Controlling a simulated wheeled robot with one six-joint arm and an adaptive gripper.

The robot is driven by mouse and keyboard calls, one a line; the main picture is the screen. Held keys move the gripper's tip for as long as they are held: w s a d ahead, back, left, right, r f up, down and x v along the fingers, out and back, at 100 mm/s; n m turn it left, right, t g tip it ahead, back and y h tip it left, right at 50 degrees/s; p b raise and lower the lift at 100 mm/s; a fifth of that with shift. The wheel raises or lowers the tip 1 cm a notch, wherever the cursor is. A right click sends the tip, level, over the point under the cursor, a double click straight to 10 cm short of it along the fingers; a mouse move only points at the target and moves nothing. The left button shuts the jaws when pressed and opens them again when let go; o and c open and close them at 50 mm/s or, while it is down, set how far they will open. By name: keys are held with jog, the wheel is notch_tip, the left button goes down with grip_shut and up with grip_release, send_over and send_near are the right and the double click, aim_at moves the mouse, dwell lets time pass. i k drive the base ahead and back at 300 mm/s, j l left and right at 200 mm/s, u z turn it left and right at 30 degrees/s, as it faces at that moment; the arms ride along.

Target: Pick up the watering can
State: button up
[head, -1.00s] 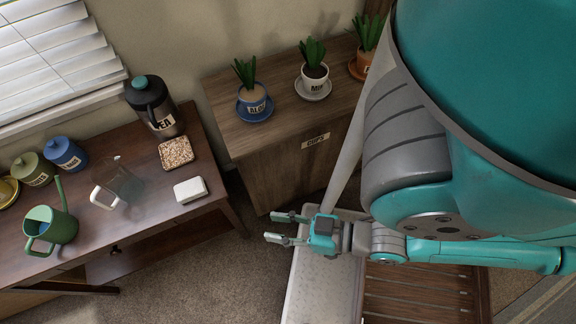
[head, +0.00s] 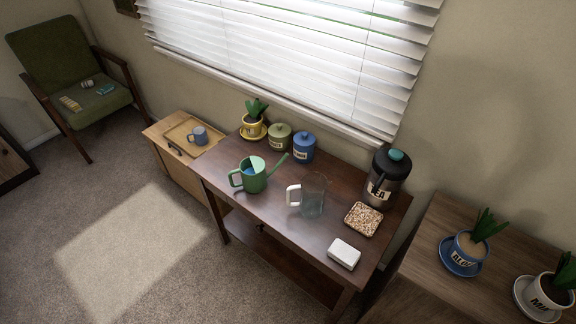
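The green watering can (head: 254,176) stands upright on the dark wooden table (head: 262,218) in the head view. Its handle is on the left and its long spout points up to the right. Something blue shows in its open top. My gripper is not in view now, so its present state cannot be seen.
A clear pitcher (head: 315,196) with a white handle stands right of the can. Behind are a green jar (head: 279,138) and a blue jar (head: 303,148). A dark flask (head: 385,181), a speckled square (head: 364,219) and a white block (head: 344,253) are farther right. Carpet (head: 130,230) is clear in front.

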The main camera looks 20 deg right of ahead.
aim_at(252, 169)
jog(key=z, duration=2.2)
jog(key=u, duration=2.4)
jog(key=i+j+u, duration=0.3)
jog(key=i+j, duration=0.2)
jog(key=j, duration=0.2)
